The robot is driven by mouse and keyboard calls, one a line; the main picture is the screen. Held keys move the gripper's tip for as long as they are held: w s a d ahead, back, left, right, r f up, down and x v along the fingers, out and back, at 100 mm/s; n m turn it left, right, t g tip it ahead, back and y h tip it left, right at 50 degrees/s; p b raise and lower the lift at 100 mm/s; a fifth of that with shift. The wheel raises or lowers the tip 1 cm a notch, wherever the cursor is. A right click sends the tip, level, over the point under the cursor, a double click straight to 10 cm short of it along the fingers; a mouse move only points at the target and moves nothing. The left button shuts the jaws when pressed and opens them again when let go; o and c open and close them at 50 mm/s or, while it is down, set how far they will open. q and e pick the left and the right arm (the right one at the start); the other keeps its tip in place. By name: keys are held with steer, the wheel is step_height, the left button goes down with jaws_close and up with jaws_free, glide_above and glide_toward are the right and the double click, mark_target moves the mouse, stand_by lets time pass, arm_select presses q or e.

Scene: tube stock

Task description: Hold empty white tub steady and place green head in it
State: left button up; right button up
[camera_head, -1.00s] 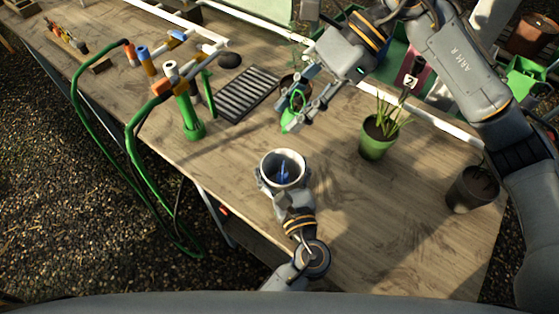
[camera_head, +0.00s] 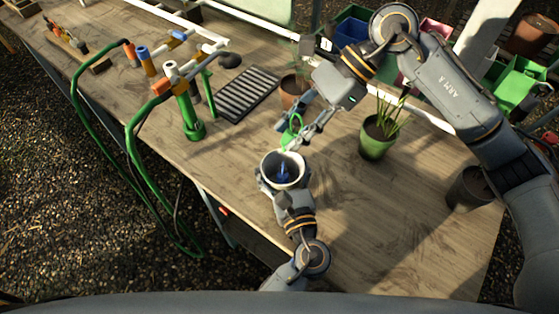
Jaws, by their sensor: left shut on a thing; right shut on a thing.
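The white tub (camera_head: 269,160) stands upright near the front middle of the wooden table. Something blue (camera_head: 284,173) shows inside it. My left gripper (camera_head: 283,190) is shut on the tub from the near side. My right gripper (camera_head: 299,137) is shut on the green head (camera_head: 288,134), which has a ring-like green loop. The green head is just above and behind the tub's far rim, partly hidden by the fingers. I cannot tell whether it touches the rim.
A brown pot (camera_head: 291,92) stands behind my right gripper. A green pot with a plant (camera_head: 374,144) and a dark pot (camera_head: 467,190) stand to the right. A black slotted tray (camera_head: 246,94) and a green stand with pipes (camera_head: 192,126) are to the left. The table's front right is clear.

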steer(key=shift+f, duration=2.75)
steer(key=o, duration=0.9)
steer(key=v, duration=1.2)
steer(key=shift+w, duration=0.1)
arm_select(q)
steer(key=o, duration=1.3)
steer(key=shift+o, duration=0.2)
